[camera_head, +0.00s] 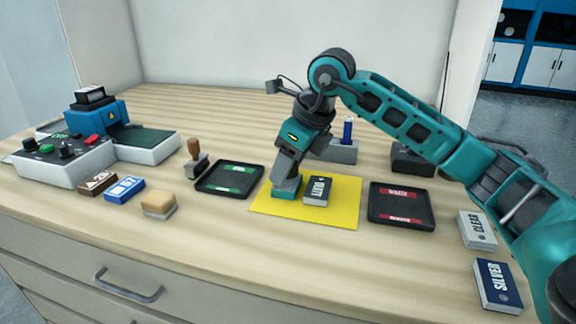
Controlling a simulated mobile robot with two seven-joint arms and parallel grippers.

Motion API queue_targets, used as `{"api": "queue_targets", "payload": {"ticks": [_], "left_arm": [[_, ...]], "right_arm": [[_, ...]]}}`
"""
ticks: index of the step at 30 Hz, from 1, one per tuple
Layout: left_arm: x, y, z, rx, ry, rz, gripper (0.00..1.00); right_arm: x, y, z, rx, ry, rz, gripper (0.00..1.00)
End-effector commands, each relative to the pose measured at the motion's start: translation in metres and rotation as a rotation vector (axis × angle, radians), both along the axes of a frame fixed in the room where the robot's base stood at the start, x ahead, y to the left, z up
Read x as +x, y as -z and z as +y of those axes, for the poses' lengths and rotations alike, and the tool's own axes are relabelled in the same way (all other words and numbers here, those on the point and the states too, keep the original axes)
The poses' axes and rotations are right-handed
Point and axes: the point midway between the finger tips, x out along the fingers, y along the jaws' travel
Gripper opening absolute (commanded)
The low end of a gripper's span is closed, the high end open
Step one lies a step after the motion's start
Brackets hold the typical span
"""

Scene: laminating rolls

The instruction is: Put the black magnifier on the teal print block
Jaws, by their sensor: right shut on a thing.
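The teal print block (284,193) lies on the left part of a yellow mat, partly covered by my gripper. My right gripper (284,178) points down right over the block, with its fingers shut. The black magnifier does not show clearly anywhere; what is between the fingers is small and mostly hidden by them, and I take it to be the magnifier. I cannot tell whether it touches the block. My left gripper is not in view.
A dark box with white lettering (318,190) stands right beside the block on the yellow mat (335,217). Black trays lie left (229,180) and right (402,206). A wooden-handled stamp (196,160) stands at left. Boxes CLEAR (477,229) and SILVER (497,286) lie at right.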

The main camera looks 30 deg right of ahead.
Motion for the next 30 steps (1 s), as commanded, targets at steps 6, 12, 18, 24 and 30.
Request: {"api": "queue_targets", "payload": {"ticks": [6, 12, 18, 24, 30], "left_arm": [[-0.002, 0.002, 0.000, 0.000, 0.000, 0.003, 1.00], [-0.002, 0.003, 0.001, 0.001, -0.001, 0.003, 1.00], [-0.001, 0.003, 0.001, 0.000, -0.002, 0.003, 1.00], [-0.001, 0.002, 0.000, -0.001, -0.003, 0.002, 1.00], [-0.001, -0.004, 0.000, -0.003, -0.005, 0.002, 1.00]], "right_arm": [[0.000, 0.000, 0.000, 0.000, 0.000, -0.001, 0.18], [0.000, 0.002, 0.000, 0.000, 0.000, -0.001, 0.59], [0.000, 0.002, 0.000, 0.000, 0.000, -0.001, 0.74], [0.000, 0.001, 0.000, 0.000, 0.000, -0.001, 0.74], [-0.005, -0.020, -0.003, 0.000, 0.001, -0.006, 0.74]]}}
